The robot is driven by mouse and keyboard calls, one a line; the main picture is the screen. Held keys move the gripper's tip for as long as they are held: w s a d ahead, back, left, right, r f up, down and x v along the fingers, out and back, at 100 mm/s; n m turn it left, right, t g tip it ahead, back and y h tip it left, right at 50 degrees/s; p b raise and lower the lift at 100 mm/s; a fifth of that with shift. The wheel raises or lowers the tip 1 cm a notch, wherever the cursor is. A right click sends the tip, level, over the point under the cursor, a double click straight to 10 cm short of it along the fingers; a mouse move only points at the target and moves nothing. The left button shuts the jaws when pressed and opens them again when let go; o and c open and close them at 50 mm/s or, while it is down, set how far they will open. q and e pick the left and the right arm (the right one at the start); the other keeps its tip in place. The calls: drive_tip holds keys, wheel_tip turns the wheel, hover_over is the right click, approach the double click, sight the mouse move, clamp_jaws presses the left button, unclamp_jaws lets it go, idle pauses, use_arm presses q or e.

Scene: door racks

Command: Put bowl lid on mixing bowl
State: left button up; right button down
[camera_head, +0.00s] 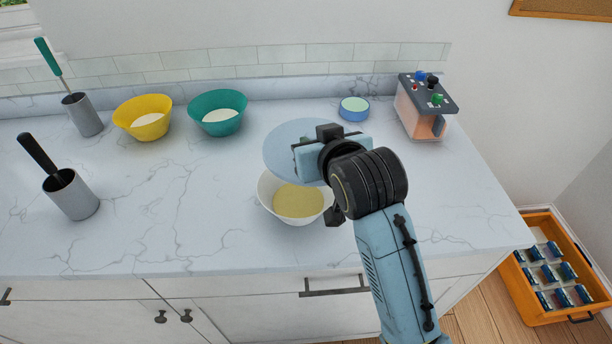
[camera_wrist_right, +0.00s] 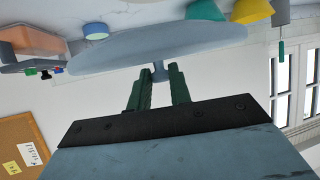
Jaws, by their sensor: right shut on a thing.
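The bowl lid (camera_head: 283,146) is a pale blue-grey disc. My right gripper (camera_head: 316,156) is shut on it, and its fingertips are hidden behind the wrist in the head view. In the right wrist view, the green fingers (camera_wrist_right: 159,82) close on the small knob under the lid (camera_wrist_right: 160,54), as that picture shows it. The white mixing bowl (camera_head: 270,205) with yellowish contents stands upright on the counter. The lid is over the bowl's far side and covers part of its rim in the head view; the front of the bowl is open. My left gripper is out of view.
A yellow bowl (camera_head: 143,116) and a teal bowl (camera_head: 218,114) stand at the back left. Two grey utensil holders (camera_head: 72,196) are at the far left. A small blue tub (camera_head: 354,108) and a condiment rack (camera_head: 424,112) stand at the back right. The counter's front left is clear.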

wheel_tip(320, 180, down, 8)
drive_tip(key=b, duration=0.1)
idle(0.4)
drive_tip(key=shift+f, duration=0.25)
drive_tip(key=c, duration=1.3)
unclamp_jaws()
